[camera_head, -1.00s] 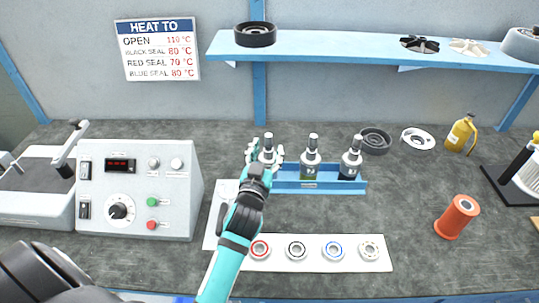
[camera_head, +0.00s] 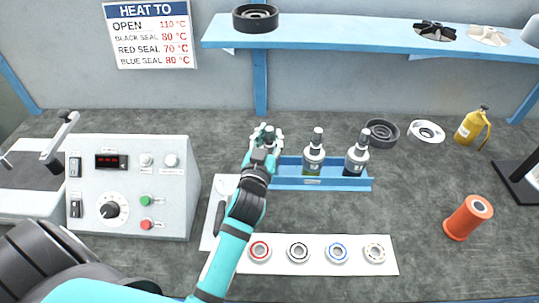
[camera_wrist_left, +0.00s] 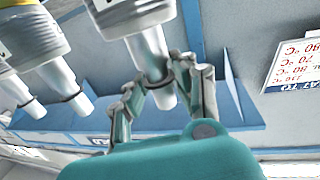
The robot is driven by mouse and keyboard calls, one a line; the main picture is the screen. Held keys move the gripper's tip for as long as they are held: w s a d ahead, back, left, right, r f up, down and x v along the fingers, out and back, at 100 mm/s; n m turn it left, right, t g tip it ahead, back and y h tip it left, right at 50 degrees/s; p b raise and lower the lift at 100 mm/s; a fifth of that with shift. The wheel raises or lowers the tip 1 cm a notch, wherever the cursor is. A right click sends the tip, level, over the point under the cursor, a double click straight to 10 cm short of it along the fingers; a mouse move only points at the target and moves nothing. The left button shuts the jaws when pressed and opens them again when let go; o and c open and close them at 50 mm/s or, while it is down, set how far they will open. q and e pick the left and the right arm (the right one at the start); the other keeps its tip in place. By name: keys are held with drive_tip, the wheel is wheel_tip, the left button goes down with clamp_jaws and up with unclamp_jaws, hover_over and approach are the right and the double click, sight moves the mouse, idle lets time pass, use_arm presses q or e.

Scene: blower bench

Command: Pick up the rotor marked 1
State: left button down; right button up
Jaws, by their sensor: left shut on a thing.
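Several grey rotors with pale shafts stand in a blue rack (camera_head: 318,183). My left gripper (camera_head: 267,142) is shut on the leftmost rotor (camera_head: 269,131), at the rack's left end; the hand hides most of it and I cannot read its mark. In the left wrist view, the fingers close around the pale shaft of this rotor (camera_wrist_left: 150,52). The middle rotor (camera_head: 314,154), with a greenish lower part, and the right rotor (camera_head: 357,154), with a dark lower part, stand free beside it. My right gripper is not in view.
A control box (camera_head: 130,185) stands left of my arm. A white strip (camera_head: 220,264) with several ringed bearings lies in front of the rack. An orange spool (camera_head: 467,217) and a yellow bottle (camera_head: 471,126) stand at right. A shelf (camera_head: 350,40) runs above.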

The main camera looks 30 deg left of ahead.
use_arm(q)
drive_tip(key=shift+f, duration=0.2)
drive_tip(key=shift+r, duration=0.25)
drive_tip(key=shift+w+r, duration=0.1)
drive_tip(key=shift+r, duration=0.25)
wheel_tip(320, 180, up, 7)
drive_tip(key=shift+r+p, duration=0.1)
drive_tip(key=shift+p, duration=0.35)
drive_tip(key=shift+r, duration=0.95)
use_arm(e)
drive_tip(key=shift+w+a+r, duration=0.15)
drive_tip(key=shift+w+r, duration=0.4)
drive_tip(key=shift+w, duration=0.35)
